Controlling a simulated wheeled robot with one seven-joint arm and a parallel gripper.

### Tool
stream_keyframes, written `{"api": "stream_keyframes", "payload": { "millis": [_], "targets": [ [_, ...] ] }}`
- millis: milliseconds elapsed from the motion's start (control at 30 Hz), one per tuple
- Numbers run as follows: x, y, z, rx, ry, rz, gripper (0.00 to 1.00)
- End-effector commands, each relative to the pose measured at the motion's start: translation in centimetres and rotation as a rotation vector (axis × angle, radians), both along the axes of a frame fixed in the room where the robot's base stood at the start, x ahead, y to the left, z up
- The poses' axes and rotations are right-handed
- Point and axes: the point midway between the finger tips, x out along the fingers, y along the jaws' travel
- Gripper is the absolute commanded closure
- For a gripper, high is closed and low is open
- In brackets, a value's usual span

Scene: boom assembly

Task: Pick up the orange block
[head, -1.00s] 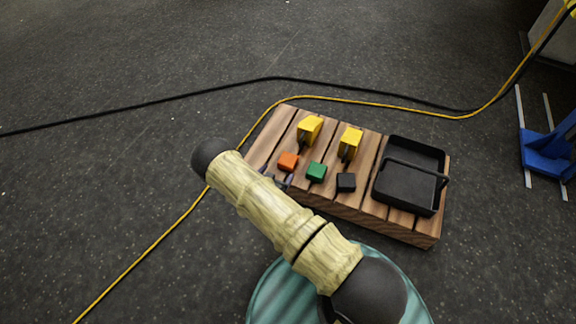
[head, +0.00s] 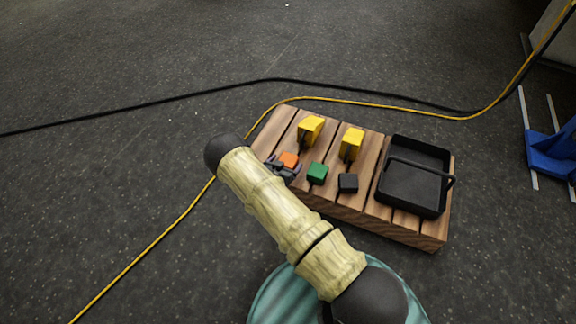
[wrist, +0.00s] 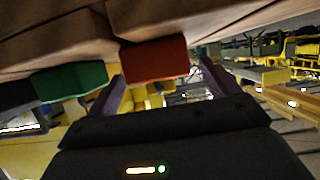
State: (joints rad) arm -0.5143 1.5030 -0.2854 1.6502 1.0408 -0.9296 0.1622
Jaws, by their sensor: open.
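The orange block (head: 290,160) sits on the wooden slatted platform (head: 270,134), near its left end. In the wrist view the orange block (wrist: 155,60) shows at the upper middle, between the two fingers. My gripper (head: 283,168) is open at the block, with a finger on either side of it. In the wrist view my gripper (wrist: 160,82) also shows open, its purple fingers spread. I cannot tell whether the fingers touch the block. My arm hides part of the platform's left edge in the head view.
A green block (head: 317,173) is close to the right of the orange one, then a black block (head: 348,183). Two yellow pieces (head: 311,130) stand behind. A black tray with a handle (head: 414,178) is at the right. Yellow and black cables cross the floor.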

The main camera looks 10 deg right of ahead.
Motion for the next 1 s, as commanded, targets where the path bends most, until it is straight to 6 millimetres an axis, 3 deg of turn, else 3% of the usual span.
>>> {"api": "stream_keyframes", "payload": {
  "millis": [233, 767, 867, 1000],
  "targets": [
    [2.0, -1.4, -1.1, 0.000, -0.001, 0.000, 0.13],
    [2.0, -1.5, -0.9, -0.001, -0.001, 0.000, 0.13],
    [2.0, -1.5, -0.9, -0.001, -0.001, 0.000, 0.26],
    [2.0, -1.5, -0.9, 0.000, 0.000, 0.000, 0.54]
  ]
}}
